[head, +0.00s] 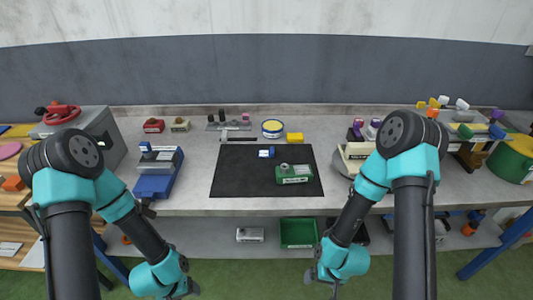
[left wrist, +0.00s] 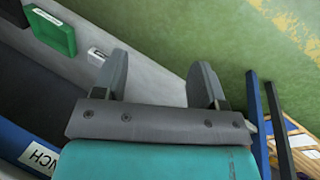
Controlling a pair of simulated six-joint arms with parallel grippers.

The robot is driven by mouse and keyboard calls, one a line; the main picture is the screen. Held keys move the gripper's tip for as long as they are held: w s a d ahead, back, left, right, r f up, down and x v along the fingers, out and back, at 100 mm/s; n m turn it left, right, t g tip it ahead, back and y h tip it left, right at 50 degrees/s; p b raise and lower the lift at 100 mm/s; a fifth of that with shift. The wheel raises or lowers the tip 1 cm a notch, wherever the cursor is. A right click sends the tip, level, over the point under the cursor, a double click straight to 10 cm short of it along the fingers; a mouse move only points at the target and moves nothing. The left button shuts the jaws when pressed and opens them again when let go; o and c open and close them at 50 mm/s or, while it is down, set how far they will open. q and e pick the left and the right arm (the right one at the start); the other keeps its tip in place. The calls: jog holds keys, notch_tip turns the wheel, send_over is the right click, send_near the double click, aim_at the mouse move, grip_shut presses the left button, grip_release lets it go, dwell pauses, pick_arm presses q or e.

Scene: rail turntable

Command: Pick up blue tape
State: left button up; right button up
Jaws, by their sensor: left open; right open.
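A small blue item with a white face (head: 266,153), which looks like the blue tape, lies on the black mat (head: 235,180) in the head view; it is too small to be sure. My left gripper (head: 188,290) is low in front of the bench, well apart from it. In the left wrist view my left gripper (left wrist: 157,82) is open, with nothing between its fingers. My right gripper (head: 318,279) is also low in front of the bench, open and far from the blue item.
A round yellow-topped tin (head: 272,128) and a yellow block (head: 295,138) stand behind. A blue device (head: 158,178) is left of the mat. A green bin (head: 298,233) is on the lower shelf.

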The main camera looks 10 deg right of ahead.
dwell(0.4)
pick_arm(q)
jog(key=o, duration=0.3)
jog(key=shift+w, duration=0.1)
